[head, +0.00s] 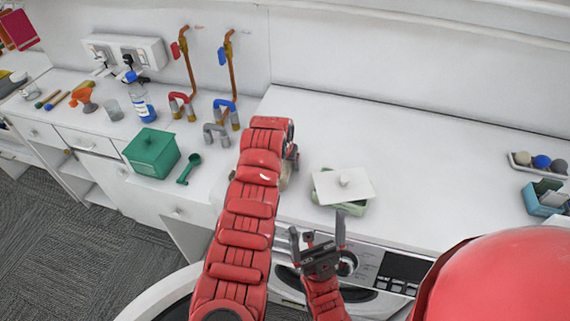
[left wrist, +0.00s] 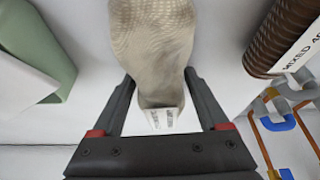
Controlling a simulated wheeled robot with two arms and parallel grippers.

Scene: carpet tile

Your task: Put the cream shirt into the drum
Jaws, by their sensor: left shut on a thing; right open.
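In the left wrist view my left gripper (left wrist: 160,85) is shut on a cream, finely textured cloth thing (left wrist: 152,35), which looks like the cream shirt. A white tag with small print shows at its near end. In the head view my left gripper (head: 292,153) is over the worktop, mostly hidden by my red arm, with only a bit of cream (head: 284,177) showing. My right gripper (head: 318,242) is open and empty, in front of the worktop's edge. The washing machine front (head: 375,268) shows below the worktop; I cannot see into its drum.
A green box with a white lid (head: 343,186) stands just right of my left gripper. A brown ribbed cylinder (left wrist: 285,35) shows in the wrist view. The worktop's right-middle is clear.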

